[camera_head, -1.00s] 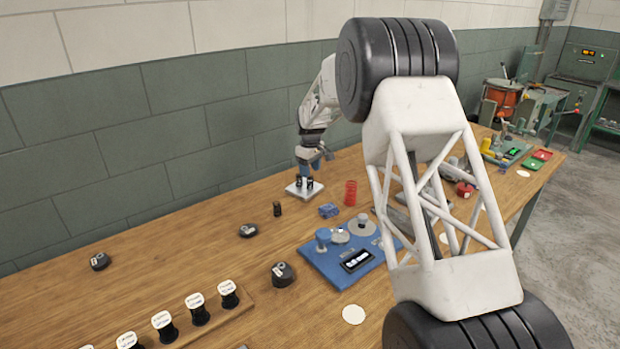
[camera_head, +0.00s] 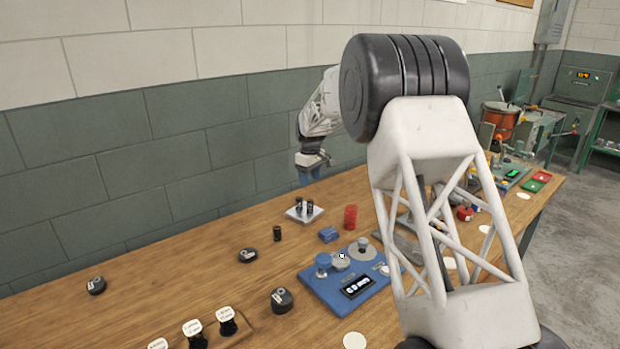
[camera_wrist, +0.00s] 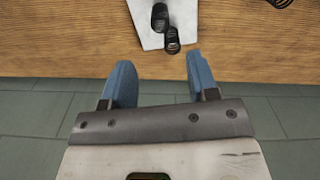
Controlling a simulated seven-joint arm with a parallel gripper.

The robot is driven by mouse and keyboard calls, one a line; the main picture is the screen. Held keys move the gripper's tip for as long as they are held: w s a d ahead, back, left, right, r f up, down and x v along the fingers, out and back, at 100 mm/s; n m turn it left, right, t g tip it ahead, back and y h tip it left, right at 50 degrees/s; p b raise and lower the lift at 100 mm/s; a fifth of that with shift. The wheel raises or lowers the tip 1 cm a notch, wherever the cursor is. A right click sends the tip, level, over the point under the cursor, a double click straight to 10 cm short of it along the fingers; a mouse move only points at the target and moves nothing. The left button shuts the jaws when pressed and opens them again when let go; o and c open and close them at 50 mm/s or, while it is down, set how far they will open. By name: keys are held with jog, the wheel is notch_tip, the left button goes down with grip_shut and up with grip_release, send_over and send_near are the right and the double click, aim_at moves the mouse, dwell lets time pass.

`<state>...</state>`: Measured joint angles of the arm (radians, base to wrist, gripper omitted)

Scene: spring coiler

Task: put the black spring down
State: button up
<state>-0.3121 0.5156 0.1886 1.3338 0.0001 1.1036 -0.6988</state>
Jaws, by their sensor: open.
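Dark springs (camera_head: 309,207) stand upright on a small white plate (camera_head: 304,217) near the wall. In the wrist view, two of them, black springs (camera_wrist: 173,41), show on the white plate (camera_wrist: 151,42), just beyond my fingertips. My gripper (camera_head: 310,176) hangs above the plate, clear of the springs. In the wrist view its blue fingers (camera_wrist: 158,62) are spread wide with nothing between them. Another small black spring (camera_head: 277,233) stands alone on the wooden table, left of the plate.
A red spring (camera_head: 350,217) and a blue block (camera_head: 328,234) stand right of the plate. A blue fixture board (camera_head: 320,288) lies nearer. Dark round pieces (camera_head: 282,300) and labelled spools (camera_head: 227,322) are at front left. The wall (camera_head: 150,180) runs close behind the plate.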

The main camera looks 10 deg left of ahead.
dwell(0.4)
jog(key=s+d+r+m, duration=0.2)
jog(key=s+d+r, duration=0.45)
jog(key=s, duration=0.35)
jog(key=s+d+r+m+t, duration=0.1)
jog(key=s+d+r+m, duration=0.1)
jog(key=s+d+r, duration=0.45)
jog(key=s+d+r+m, duration=0.2)
jog(key=s+d+r, duration=0.4)
jog(key=s, duration=0.6)
jog(key=s+d+f+m, duration=0.2)
jog(key=s+d, duration=0.2)
jog(key=s, duration=0.8)
jog(key=s+d+f+m+t, duration=0.1)
jog(key=s+d+f+m, duration=0.1)
jog(key=s, duration=1.1)
jog(key=s+d+f+m, duration=0.1)
jog(key=s+d+f, duration=0.3)
jog(key=s, duration=0.8)
jog(key=shift+s+d+m+t, duration=0.2)
jog(key=shift+d+m+t, duration=0.15)
jog(key=shift+d, duration=0.75)
